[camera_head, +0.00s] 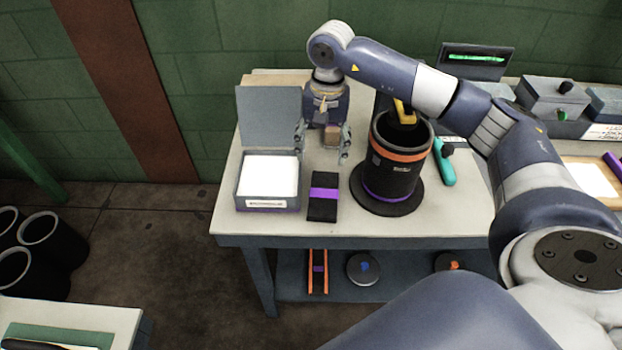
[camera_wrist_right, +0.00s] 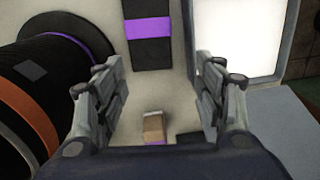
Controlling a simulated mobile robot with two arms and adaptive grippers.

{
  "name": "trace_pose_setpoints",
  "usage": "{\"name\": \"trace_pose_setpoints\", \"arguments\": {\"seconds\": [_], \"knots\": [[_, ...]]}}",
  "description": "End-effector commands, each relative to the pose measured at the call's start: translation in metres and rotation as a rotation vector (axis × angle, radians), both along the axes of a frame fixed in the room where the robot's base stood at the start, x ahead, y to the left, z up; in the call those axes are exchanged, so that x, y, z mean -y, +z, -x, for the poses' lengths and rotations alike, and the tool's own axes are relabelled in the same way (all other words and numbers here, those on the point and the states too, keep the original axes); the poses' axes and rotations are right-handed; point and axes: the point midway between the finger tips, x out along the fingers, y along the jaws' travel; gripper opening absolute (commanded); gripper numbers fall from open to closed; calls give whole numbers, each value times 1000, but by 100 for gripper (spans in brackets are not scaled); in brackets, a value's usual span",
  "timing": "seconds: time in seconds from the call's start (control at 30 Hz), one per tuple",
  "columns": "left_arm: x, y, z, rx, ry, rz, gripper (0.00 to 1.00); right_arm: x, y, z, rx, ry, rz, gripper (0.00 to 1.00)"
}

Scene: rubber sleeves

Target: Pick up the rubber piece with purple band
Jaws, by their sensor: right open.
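The rubber piece with purple band (camera_head: 322,209) is a flat black rectangle with a purple stripe across its middle. It lies on the table between the grey box and the black cylinder. In the right wrist view the piece (camera_wrist_right: 150,54) is at the top centre, beyond the fingertips. My right gripper (camera_head: 322,146) is open and points down over the table, behind the piece and apart from it. In the right wrist view its fingers (camera_wrist_right: 160,80) are spread wide with nothing held. A small brown block (camera_wrist_right: 153,127) shows between them, lower down. My left gripper is out of view.
A black cylinder (camera_head: 388,180) with orange and purple bands stands close right of the piece. An open grey box (camera_head: 242,190) with a white inside stands to the left. A teal tool (camera_head: 443,165) lies further right. The table's front edge (camera_head: 350,240) is near the piece.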

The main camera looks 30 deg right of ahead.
Motion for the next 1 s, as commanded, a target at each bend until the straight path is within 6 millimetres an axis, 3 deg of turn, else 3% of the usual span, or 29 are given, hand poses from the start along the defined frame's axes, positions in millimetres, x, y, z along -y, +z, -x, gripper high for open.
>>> {"name": "trace_pose_setpoints", "arguments": {"seconds": [0.17, 0.4, 0.53, 0.77, 0.9, 1.0], "knots": [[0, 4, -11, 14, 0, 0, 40, 16, -8, 3, -18, 5, 49, 63], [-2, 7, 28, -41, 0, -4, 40, 14, -44, 3, -17, 6, 45, 63], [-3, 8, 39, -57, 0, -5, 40, 14, -53, 3, -15, 5, 45, 63], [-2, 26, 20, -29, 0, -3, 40, 12, -82, 3, -19, 5, 42, 63], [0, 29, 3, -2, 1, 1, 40, 12, -100, 2, -16, 4, 42, 63], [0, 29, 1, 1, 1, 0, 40, 12, -104, 2, -14, 5, 42, 63]]}}
